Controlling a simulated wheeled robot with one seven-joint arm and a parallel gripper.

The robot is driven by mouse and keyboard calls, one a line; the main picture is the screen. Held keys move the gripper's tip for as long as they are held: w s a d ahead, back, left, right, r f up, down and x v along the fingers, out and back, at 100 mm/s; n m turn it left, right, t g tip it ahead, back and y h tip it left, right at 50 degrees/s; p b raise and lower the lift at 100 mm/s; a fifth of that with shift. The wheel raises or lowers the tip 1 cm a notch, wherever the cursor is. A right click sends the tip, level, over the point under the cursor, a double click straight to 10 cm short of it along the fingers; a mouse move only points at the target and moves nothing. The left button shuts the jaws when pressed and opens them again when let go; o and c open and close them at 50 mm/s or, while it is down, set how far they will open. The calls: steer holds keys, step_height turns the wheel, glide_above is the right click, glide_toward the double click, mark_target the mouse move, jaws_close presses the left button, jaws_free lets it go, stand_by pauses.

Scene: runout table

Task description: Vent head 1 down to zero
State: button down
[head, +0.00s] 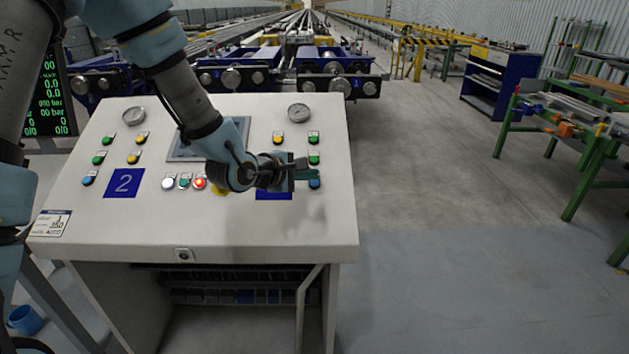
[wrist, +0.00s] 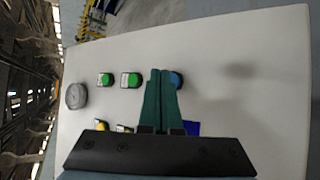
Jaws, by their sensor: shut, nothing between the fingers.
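The control console (head: 130,225) has a blue plate marked 2 on its left; the number on the right-hand blue plate (head: 272,195) is hidden by my gripper. A blue button (head: 314,184) sits at the right, below two green buttons (head: 313,138). My gripper (head: 312,175) is shut and empty, its green fingers over this blue button. In the wrist view the fingertips (wrist: 162,72) lie beside the blue button (wrist: 176,80) and partly cover it; I cannot tell whether they touch it. The right pressure gauge (head: 298,112) is too small to read.
A red button (head: 199,183) glows in the middle row near a yellow control (head: 219,191). A screen (head: 47,95) at the left edge shows green bar figures, partly cut off. Blue machinery (head: 330,75) stands behind the console. The floor (head: 440,230) to the right is clear.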

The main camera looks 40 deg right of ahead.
steer(key=r, duration=0.1)
steer(key=p, duration=0.1)
steer(key=r+p, duration=0.1)
steer(key=shift+s+a+r, duration=0.35)
steer(key=shift+s+a+r+p, duration=0.15)
steer(key=shift+s+r+p, duration=0.1)
steer(key=shift+r+p, duration=0.25)
steer(key=shift+s+a+r+p, duration=0.15)
steer(key=shift+s+r+p, duration=0.05)
steer(key=shift+r+p, duration=0.25)
